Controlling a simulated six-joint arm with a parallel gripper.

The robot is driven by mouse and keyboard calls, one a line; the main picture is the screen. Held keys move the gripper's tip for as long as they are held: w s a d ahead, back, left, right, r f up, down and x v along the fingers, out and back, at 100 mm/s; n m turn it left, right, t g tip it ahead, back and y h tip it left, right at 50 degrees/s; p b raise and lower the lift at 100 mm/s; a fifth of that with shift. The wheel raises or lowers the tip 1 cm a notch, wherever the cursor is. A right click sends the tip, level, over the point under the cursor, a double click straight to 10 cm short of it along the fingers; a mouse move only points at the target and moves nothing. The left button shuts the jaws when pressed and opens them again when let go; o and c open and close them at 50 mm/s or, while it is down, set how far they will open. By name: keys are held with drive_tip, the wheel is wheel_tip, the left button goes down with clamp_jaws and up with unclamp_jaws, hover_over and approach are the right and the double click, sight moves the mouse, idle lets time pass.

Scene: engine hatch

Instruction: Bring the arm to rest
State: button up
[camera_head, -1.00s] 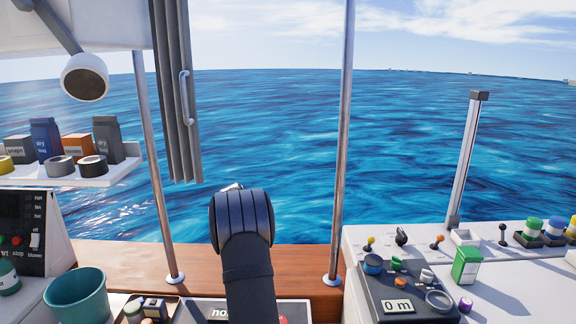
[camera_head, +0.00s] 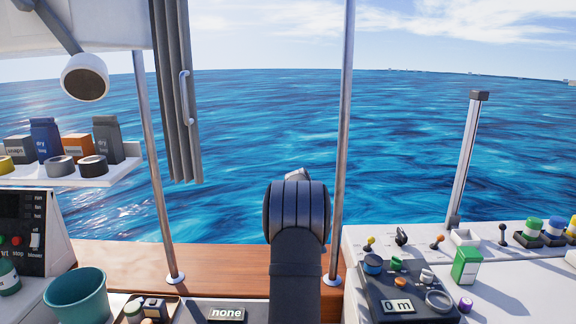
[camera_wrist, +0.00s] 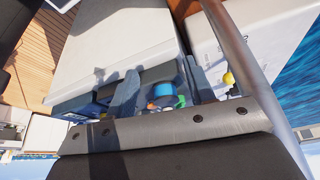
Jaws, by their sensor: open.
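My arm's dark ribbed joint stands upright at the lower middle of the head view, in front of the wooden ledge (camera_head: 215,256) and close to a metal post. My gripper is hidden in the head view. In the wrist view my gripper (camera_wrist: 161,86) shows two grey-blue fingers spread apart, with nothing held between them. Past the fingertips lie a blue round thing (camera_wrist: 162,92) and small green and orange bits, apparently on a console. I cannot tell how far off they are.
Metal posts (camera_head: 342,150) rise from the ledge. At right a dark panel (camera_head: 385,294) reads "0 m", beside a green box (camera_head: 466,266). At left are a teal bucket (camera_head: 78,296), a small tray and a loaded shelf (camera_head: 75,177). A small display (camera_head: 226,314) reads "none".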

drive_tip(key=s+d+r, duration=0.1)
drive_tip(key=d, duration=0.5)
drive_tip(key=s+d+r, duration=0.1)
drive_tip(key=d, duration=0.4)
drive_tip(key=s+d+r, duration=0.1)
drive_tip(key=s+d, duration=0.1)
drive_tip(key=d, duration=0.4)
drive_tip(key=shift+d, duration=0.3)
